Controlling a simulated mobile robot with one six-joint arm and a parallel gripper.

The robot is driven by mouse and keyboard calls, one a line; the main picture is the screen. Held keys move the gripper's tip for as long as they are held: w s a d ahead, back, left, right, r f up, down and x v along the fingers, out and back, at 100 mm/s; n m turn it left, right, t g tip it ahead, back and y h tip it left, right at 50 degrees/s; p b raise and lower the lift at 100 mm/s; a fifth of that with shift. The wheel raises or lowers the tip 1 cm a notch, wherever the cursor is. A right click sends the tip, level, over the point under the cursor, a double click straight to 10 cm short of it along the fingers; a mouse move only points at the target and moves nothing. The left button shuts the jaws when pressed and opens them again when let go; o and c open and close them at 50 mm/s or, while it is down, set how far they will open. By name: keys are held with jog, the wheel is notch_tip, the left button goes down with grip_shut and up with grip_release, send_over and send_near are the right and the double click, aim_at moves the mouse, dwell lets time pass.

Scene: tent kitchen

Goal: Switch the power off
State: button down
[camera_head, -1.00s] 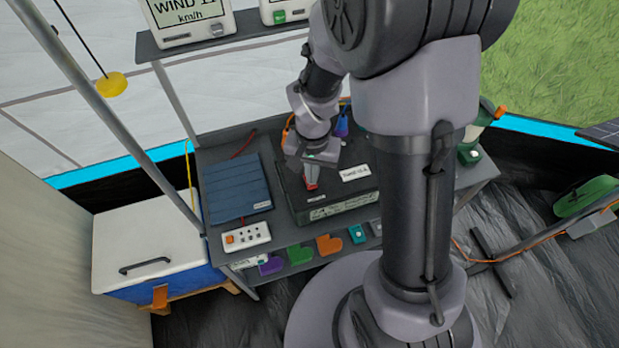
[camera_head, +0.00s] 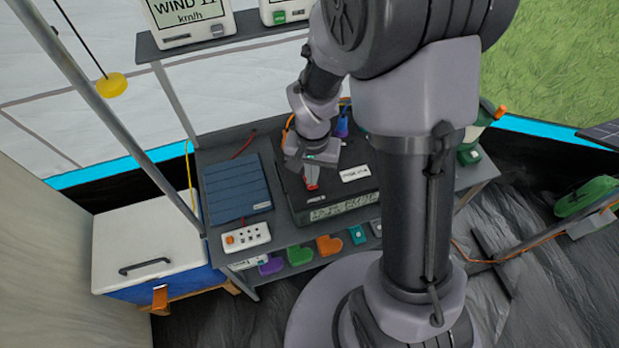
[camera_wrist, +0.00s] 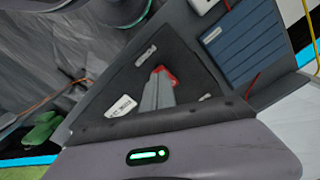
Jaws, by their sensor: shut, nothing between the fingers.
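A black power box (camera_head: 365,190) stands on the grey shelf, with white labels on its top and a pale display strip (camera_head: 345,208) on its front edge. It also shows in the wrist view (camera_wrist: 190,62). My gripper (camera_head: 311,178) points down at the top of the box, left of the larger label. In the wrist view its grey fingers (camera_wrist: 158,92) are shut, with nothing held between them. A small red part (camera_wrist: 165,74) shows right at the fingertips and is partly hidden by them. I cannot tell whether the fingers touch it.
A blue ribbed panel (camera_head: 237,188) and a white socket strip (camera_head: 246,237) lie left of the box. A green and white item (camera_head: 469,154) stands to the right. Coloured shapes (camera_head: 300,255) sit on the lower shelf. A white-lidded cooler (camera_head: 145,240) stands at the left. A pole rises in front of the shelf.

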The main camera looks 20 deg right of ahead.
jog(key=shift+f+b, duration=0.85)
jog(key=shift+f, duration=0.1)
dwell(0.8)
jog(key=shift+r, duration=0.1)
notch_tip(320, 180, up, 7)
jog(key=p, duration=0.5)
jog(key=shift+p, duration=0.35)
jog(key=s+a+r+t+y+b, duration=0.1)
jog(key=s+a+r+t+b, duration=0.1)
jog(key=s+r, duration=0.4)
jog(key=s+a+r+n+t+y+b, duration=0.1)
jog(key=s+a+r+t+b, duration=0.1)
jog(key=s+r, duration=0.5)
notch_tip(320, 180, up, 3)
jog(key=t+b, duration=0.1)
jog(key=b, duration=0.1)
jog(key=shift+n+t+b, duration=0.3)
jog(key=shift+t, duration=0.1)
